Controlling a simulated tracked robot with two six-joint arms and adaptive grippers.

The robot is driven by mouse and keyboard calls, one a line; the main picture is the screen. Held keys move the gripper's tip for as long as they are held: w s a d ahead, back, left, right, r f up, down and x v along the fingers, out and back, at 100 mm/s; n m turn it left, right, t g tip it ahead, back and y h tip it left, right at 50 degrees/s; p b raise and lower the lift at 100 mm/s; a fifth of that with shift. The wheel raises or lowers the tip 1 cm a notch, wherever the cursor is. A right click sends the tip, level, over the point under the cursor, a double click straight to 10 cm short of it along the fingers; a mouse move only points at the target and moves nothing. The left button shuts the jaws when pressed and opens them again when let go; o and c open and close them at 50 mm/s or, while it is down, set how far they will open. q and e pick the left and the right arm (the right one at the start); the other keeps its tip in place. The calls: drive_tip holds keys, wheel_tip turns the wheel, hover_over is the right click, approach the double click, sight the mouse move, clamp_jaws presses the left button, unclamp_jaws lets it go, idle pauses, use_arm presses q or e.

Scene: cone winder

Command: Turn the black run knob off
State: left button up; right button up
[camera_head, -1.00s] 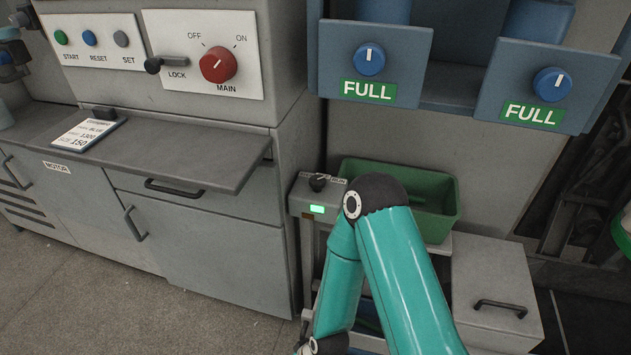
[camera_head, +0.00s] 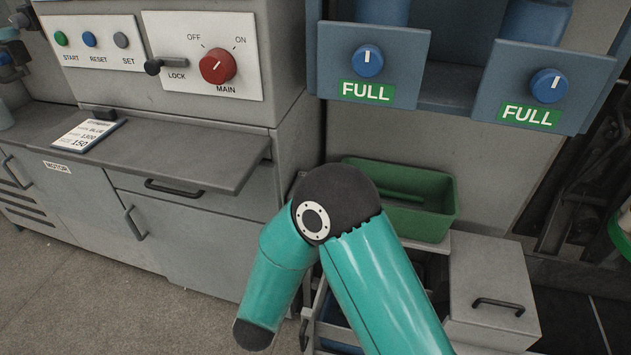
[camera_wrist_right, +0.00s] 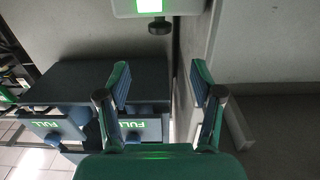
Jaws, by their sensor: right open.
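The black run knob (camera_wrist_right: 159,27) shows in the right wrist view near the top, at the edge of a pale control box (camera_wrist_right: 185,8) with a lit green lamp (camera_wrist_right: 149,5). The view is turned over, as the signs read upside down. My right gripper (camera_wrist_right: 160,72) is open and empty. The knob lies beyond its fingertips, about midway between them and apart from both. Which way the knob points cannot be told. In the head view my right arm hides the knob, the lamp and the right gripper. My left gripper is in neither view.
A green bin (camera_head: 430,222) stands just behind my right arm. Blue panels with blue knobs (camera_head: 367,61) and FULL signs hang above. A grey cabinet with a red main switch (camera_head: 217,66) and a protruding shelf (camera_head: 205,158) stands at left. A grey box (camera_head: 490,282) is at right.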

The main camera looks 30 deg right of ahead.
drive_tip(key=x, duration=1.5)
